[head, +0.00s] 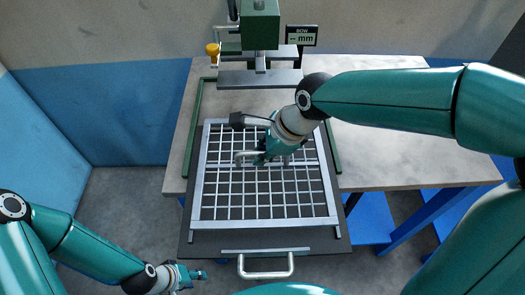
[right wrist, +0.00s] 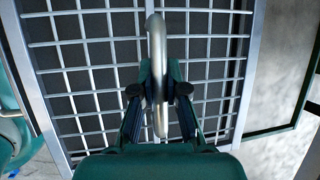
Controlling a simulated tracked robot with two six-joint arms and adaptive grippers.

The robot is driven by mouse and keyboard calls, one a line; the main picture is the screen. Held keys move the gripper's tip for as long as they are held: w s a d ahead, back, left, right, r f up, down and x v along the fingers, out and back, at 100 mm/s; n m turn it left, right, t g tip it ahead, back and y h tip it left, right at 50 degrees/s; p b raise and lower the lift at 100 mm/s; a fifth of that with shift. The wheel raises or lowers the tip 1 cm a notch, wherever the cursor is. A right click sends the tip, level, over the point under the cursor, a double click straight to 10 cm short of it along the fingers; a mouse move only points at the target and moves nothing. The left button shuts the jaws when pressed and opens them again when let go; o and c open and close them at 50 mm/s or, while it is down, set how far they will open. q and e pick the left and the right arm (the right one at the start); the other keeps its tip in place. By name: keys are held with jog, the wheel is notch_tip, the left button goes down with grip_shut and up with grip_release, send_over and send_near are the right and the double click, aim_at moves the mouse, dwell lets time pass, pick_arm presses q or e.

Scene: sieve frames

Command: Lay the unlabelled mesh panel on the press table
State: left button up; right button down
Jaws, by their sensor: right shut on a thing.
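The mesh panel (head: 222,213) is a silver frame with a square wire grid and a cross bar. No label shows on it. It lies over a dark flat board (head: 190,240), its far part above the press table (head: 178,165) and its near part beyond the table's front edge. Whether it touches the board I cannot tell. My right gripper (head: 268,150) is over the panel's middle, shut on its curved metal handle (right wrist: 157,50). The grid (right wrist: 90,60) lies behind the handle in the right wrist view. My left gripper (head: 192,274) is low at the left, away from the panel; its fingers are unclear.
A green press (head: 260,25) with a flat plate (head: 260,79) stands at the back, beside a small display (head: 301,36) reading "BOW -- mm". Green rails (head: 190,130) run along both sides of the panel. A front handle (head: 265,274) sticks out below. The table's right side is clear.

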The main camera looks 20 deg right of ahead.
aim_at(265, 166)
jog(key=shift+f+b, duration=1.9)
jog(key=shift+f, duration=0.75)
jog(key=c, duration=1.2)
grip_release()
jog(key=shift+o, duration=0.4)
jog(key=shift+f, duration=0.1)
jog(key=v, duration=1.1)
jog(key=shift+s+d+r, duration=0.15)
jog(key=shift+r, duration=0.3)
